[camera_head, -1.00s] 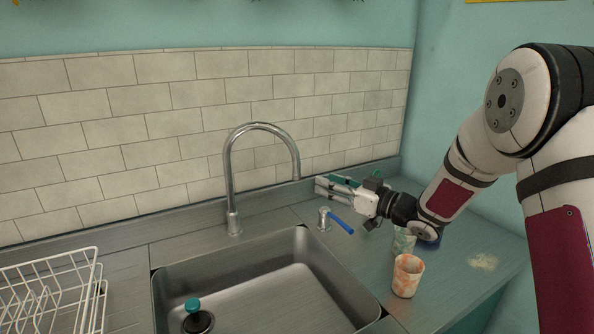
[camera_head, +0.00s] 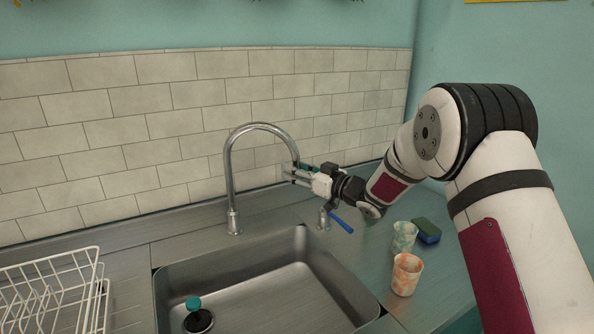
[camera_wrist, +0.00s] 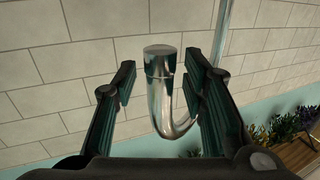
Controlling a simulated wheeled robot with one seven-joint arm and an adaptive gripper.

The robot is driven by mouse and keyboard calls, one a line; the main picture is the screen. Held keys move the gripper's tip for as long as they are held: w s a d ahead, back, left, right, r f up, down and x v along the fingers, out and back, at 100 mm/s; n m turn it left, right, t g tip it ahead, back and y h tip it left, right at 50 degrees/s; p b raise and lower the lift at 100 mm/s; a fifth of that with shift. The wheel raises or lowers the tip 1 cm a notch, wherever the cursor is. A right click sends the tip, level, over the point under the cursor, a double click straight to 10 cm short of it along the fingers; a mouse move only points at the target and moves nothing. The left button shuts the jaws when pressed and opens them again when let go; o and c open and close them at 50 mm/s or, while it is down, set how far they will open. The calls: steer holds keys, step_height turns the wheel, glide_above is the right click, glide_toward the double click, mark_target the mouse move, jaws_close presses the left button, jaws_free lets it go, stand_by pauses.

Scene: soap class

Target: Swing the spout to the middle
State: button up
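The chrome gooseneck spout (camera_head: 262,127) rises from the counter behind the sink and arches to the right, its end over the sink's right rear side. My gripper (camera_head: 292,172) is at the spout's downturned end. In the wrist view the spout's end (camera_wrist: 160,75) sits between the two open fingers of my gripper (camera_wrist: 160,85), with a gap at the left finger. Whether the right finger touches it I cannot tell. The blue tap lever (camera_head: 341,223) stands below my gripper, to the right of the spout's base.
The sink (camera_head: 200,262) holds a teal-topped black item (camera_head: 197,318). A white wire rack (camera_head: 50,285) is at the left. Two speckled cups (camera_head: 406,275) and a blue-green sponge (camera_head: 426,230) stand on the right counter. The tiled wall (camera_head: 180,95) is close behind the spout.

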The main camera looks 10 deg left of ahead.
jaws_close()
steer(key=s+a+m+t+h+p, duration=0.2)
steer(key=s+a+p, duration=0.2)
steer(key=s, duration=0.4)
steer(key=s+a+m+t+h+p, duration=0.2)
steer(key=s+a+p, duration=0.3)
steer(key=s, duration=0.3)
steer(key=shift+m+t+h+p, duration=0.3)
steer(key=shift+t+h+p, duration=0.15)
steer(key=shift+h, duration=0.25)
